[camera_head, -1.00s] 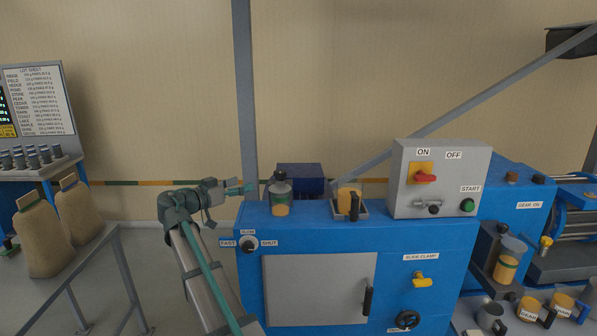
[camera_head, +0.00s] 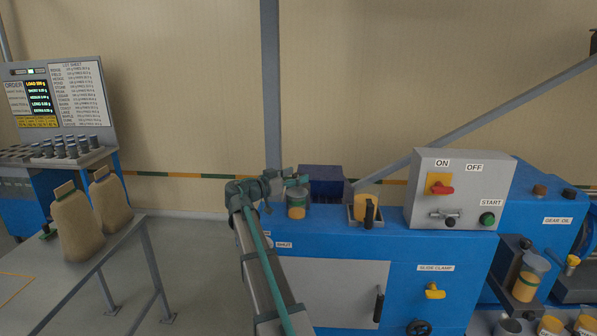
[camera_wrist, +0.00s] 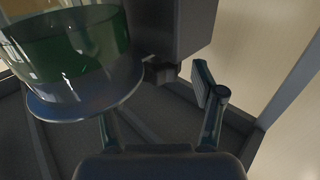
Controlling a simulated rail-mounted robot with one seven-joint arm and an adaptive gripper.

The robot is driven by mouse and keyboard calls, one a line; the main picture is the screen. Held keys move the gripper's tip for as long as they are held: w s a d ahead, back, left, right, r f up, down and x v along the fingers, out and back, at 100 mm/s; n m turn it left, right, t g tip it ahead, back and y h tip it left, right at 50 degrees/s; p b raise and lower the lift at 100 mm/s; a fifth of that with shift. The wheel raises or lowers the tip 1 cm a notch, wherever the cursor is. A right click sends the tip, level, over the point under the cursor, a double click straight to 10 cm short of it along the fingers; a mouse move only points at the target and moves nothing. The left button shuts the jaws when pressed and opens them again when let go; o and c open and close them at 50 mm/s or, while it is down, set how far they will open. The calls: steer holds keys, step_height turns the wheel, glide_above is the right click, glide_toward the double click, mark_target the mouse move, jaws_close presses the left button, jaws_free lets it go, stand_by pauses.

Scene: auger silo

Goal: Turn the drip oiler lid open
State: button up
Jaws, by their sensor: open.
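The jar that looks like the drip oiler (camera_head: 296,206) stands upright on the blue machine's top. It is clear, with amber contents and a green band; its lid is largely hidden behind my gripper (camera_head: 298,180). My gripper is at lid height, in front of the jar's top in the picture. In the wrist view, a clear vessel with a green band (camera_wrist: 75,55) and a pale rim fills the upper left. My gripper (camera_wrist: 155,112) is open there, with a dark block (camera_wrist: 175,35) and a small dark stub beyond the fingers. I cannot tell whether a finger touches the vessel.
A dark blue box (camera_head: 321,182) stands behind the jar. A tray holding an amber container (camera_head: 366,208) is to its right, then a grey switch box (camera_head: 460,190). A grey post (camera_head: 271,90) rises behind my gripper. Sacks (camera_head: 80,225) and a railing (camera_head: 155,265) are at left.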

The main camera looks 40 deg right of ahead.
steer(key=shift+d, duration=0.7)
jaws_close()
